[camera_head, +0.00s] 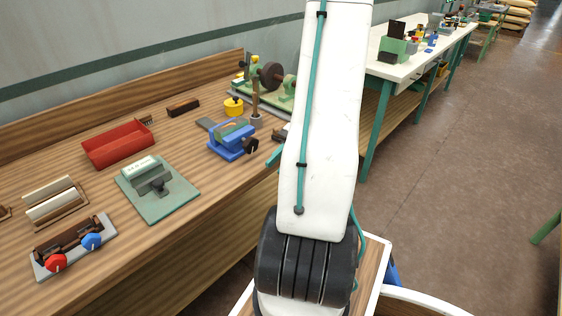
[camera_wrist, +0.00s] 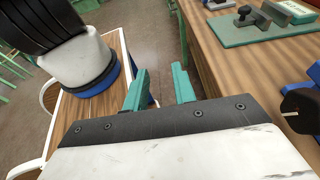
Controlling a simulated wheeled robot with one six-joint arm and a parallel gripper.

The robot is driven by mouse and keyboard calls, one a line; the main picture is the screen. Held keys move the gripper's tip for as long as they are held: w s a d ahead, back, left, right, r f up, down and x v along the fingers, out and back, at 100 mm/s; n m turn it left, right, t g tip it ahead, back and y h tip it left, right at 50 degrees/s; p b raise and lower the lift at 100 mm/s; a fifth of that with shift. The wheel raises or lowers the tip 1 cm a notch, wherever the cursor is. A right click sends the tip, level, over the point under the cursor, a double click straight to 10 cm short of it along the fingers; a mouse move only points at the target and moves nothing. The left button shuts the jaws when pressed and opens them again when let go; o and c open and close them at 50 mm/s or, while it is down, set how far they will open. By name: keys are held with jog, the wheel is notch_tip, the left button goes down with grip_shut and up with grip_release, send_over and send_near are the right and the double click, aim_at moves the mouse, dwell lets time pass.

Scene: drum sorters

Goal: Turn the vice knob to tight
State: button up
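A blue vice (camera_head: 228,142) with grey-green jaws sits on the wooden workbench (camera_head: 190,120). Its black knob (camera_head: 250,146) faces the bench's front edge. In the wrist view the black knob (camera_wrist: 300,106) is at the right edge with a small light mark, and only a bit of the blue vice body (camera_wrist: 314,72) shows. I cannot tell the knob's setting. My gripper (camera_wrist: 159,88) has two teal fingers, apart and empty, over the floor beside the bench edge and left of the knob in the wrist view. In the head view my arm hides most of it.
A green plate with a small clamp (camera_head: 172,198), a red tray (camera_head: 118,146), a device with red and blue knobs (camera_head: 74,248) and a yellow pot (camera_head: 233,106) share the bench. A grinder (camera_head: 270,75) stands behind the vice. A white table (camera_head: 402,70) stands beyond.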

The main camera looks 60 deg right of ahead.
jog(key=shift+s, duration=0.1)
notch_tip(320, 180, up, 4)
jog(key=g+h, duration=0.3)
jog(key=h, duration=1.2)
send_over(250, 138)
jog(key=shift+f+n, duration=0.2)
jog(key=shift+n, duration=0.1)
jog(key=shift+f, duration=0.15)
notch_tip(250, 138, down, 8)
jog(key=shift+r, duration=0.25)
jog(key=shift+y, duration=0.3)
grip_shut()
